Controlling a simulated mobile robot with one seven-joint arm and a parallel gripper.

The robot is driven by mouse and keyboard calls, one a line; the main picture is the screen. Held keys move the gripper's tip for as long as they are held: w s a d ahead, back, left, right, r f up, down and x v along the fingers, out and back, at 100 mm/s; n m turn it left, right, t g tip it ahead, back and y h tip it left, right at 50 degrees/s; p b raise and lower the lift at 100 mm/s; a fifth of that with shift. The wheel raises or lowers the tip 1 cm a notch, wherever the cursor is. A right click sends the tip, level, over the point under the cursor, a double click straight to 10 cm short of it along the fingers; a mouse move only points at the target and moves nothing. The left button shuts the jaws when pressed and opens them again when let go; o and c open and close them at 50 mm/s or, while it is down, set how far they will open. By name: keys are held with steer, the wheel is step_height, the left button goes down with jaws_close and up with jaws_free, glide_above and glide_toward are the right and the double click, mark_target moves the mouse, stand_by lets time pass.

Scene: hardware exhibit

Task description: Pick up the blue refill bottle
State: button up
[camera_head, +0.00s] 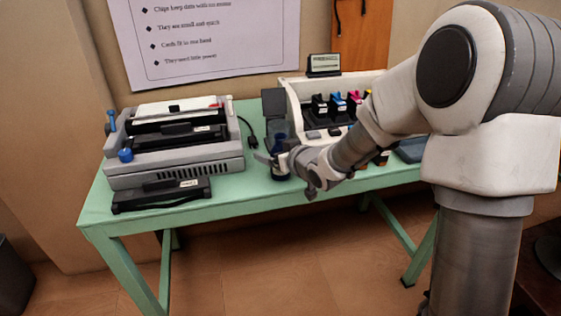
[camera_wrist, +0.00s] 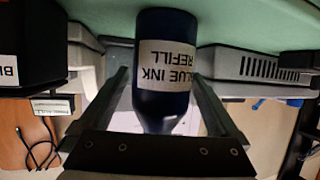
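The blue refill bottle (camera_head: 279,148) stands on the green table, in front of the white printer. In the wrist view, which is upside down, the dark blue bottle (camera_wrist: 165,105) shows a white label reading "BLUE INK REFILL". My gripper (camera_head: 272,158) is at the bottle, low over the table's front part. In the wrist view its two fingers (camera_wrist: 162,76) lie on either side of the bottle, apart, with a narrow gap visible at the left one. The bottle's top end is partly hidden behind the gripper's dark crosspiece.
A grey machine (camera_head: 175,165) with a black cartridge (camera_head: 162,195) before it stands on the left of the green table (camera_head: 235,190). The white printer (camera_head: 297,98) holds colored cartridges behind the bottle. A black cable (camera_head: 250,135) lies between the machines. Several small bottles stand partly behind my arm.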

mark_target(281, 136)
jaws_close()
steer(key=shift+r, duration=0.15)
stand_by(0.4)
steer(key=shift+r+p, duration=0.4)
steer(key=shift+r, duration=0.25)
steer(key=r+p, duration=0.1)
steer(key=r, duration=0.2)
steer(key=shift+d+r+p, duration=0.15)
steer(key=shift+d+p, duration=0.25)
steer(key=s+d+r+p, duration=0.1)
steer(key=d+r+p, duration=0.4)
steer(key=d, duration=0.5)
steer(key=shift+s+d+r+p, duration=0.25)
steer(key=shift+d+r+p, duration=0.15)
steer(key=shift+r, duration=0.2)
